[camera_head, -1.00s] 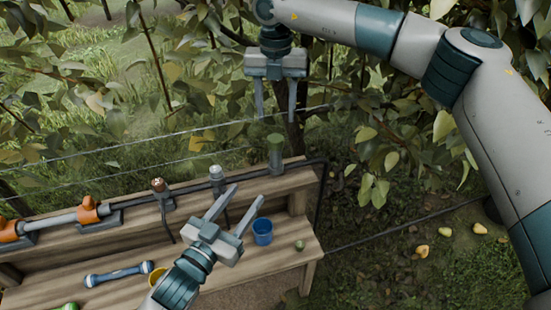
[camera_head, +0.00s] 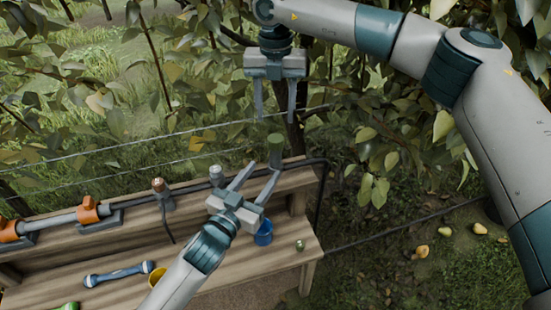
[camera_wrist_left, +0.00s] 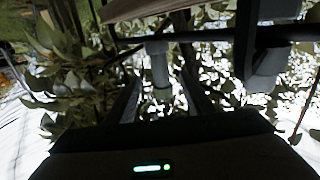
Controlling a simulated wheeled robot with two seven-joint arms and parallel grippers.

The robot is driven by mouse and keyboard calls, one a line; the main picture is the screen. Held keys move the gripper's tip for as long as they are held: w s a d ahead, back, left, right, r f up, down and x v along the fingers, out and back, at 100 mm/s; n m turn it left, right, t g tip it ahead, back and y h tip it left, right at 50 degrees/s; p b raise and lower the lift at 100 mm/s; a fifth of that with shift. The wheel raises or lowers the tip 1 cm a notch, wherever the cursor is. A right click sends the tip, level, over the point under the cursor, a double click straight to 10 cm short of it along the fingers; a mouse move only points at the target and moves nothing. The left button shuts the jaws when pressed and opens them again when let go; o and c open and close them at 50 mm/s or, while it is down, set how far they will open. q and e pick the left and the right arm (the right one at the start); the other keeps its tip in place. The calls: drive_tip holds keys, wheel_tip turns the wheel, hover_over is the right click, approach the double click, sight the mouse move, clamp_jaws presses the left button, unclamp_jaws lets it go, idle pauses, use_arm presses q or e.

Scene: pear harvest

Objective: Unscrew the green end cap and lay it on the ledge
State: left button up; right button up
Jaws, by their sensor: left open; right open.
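In the left wrist view a grey cylinder (camera_wrist_left: 160,68) shows between the dark fingers; the cap is not clear there. The wooden ledge (camera_head: 130,218) runs under the pipe.
A blue cup (camera_head: 264,236) and a small green item (camera_head: 300,245) stand on the lower bench. A blue-grey tool (camera_head: 118,275) and a yellow cup (camera_head: 157,275) are at left. Valve fittings (camera_head: 160,192) line the pipe. Wires and leafy branches are behind.

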sight(273, 160)
use_arm(q)
drive_tip(key=x, duration=0.8)
drive_tip(key=shift+w+d, duration=0.1)
drive_tip(key=shift+w, duration=0.15)
drive_tip(key=shift+c, duration=0.2)
clamp_jaws()
